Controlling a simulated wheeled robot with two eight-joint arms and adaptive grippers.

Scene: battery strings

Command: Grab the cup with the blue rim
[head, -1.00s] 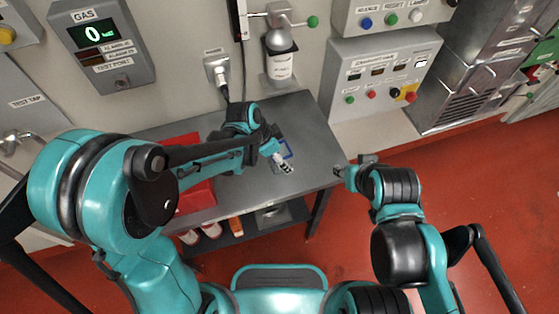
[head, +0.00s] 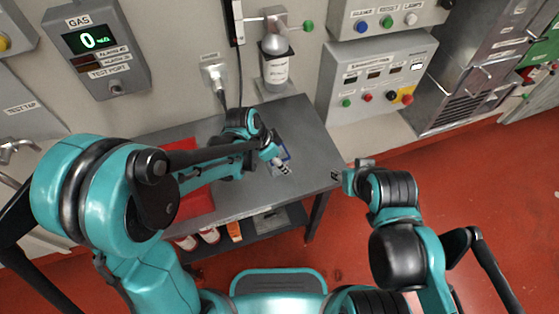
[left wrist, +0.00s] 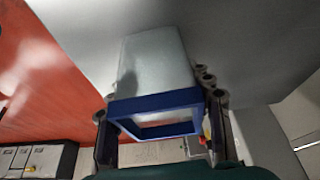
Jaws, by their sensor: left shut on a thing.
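The cup with the blue rim (left wrist: 158,75) fills the middle of the left wrist view. Its pale grey body tapers away from me and its square blue rim faces the camera. My left gripper (left wrist: 163,125) has one finger on each side of the cup and is shut on it. In the head view the left gripper (head: 281,164) is over the right part of the grey table, with the cup's blue rim (head: 286,152) partly hidden behind it. I cannot tell whether the cup touches the table. My right gripper (head: 347,175) is beyond the table's right edge; its opening is unclear.
The grey table (head: 312,150) has free room right of the cup. A red object (head: 197,205) lies on its left part, partly behind my left arm. Bottles (head: 209,235) stand on the lower shelf. A wall-mounted canister (head: 276,72) and control boxes (head: 375,75) are behind.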

